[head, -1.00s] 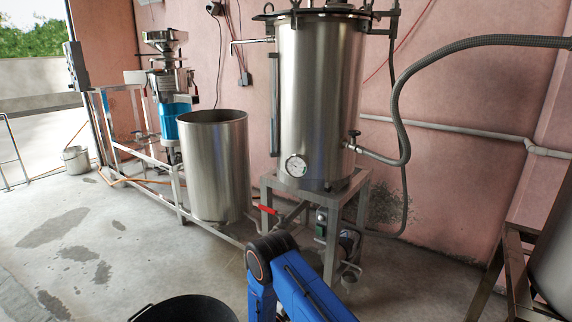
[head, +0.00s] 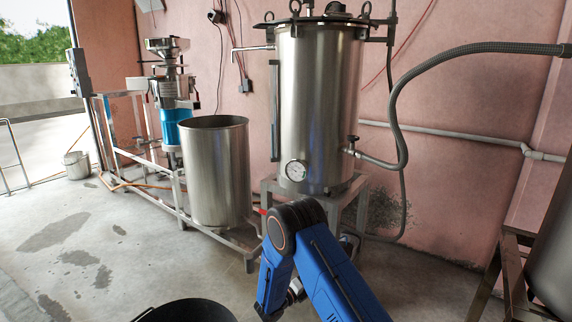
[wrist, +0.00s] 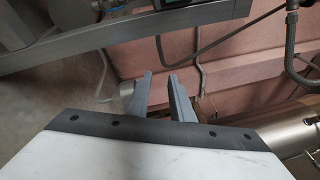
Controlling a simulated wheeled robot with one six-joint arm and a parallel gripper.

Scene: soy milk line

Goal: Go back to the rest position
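My gripper (wrist: 158,88) shows in the wrist view with its two grey fingers apart and nothing between them. Beyond the fingers are the pink wall and a grey metal stand bar, with a clear gap to both as far as I can tell. In the head view my blue arm rises at the lower middle with its elbow bent, in front of the cooker stand; the gripper itself is out of that view.
A tall steel cooker (head: 318,110) stands on a metal stand (head: 345,205) with a grey hose (head: 397,110). An open steel drum (head: 215,175) and a blue grinder (head: 172,120) are to the left. A black bin (head: 185,310) is in front.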

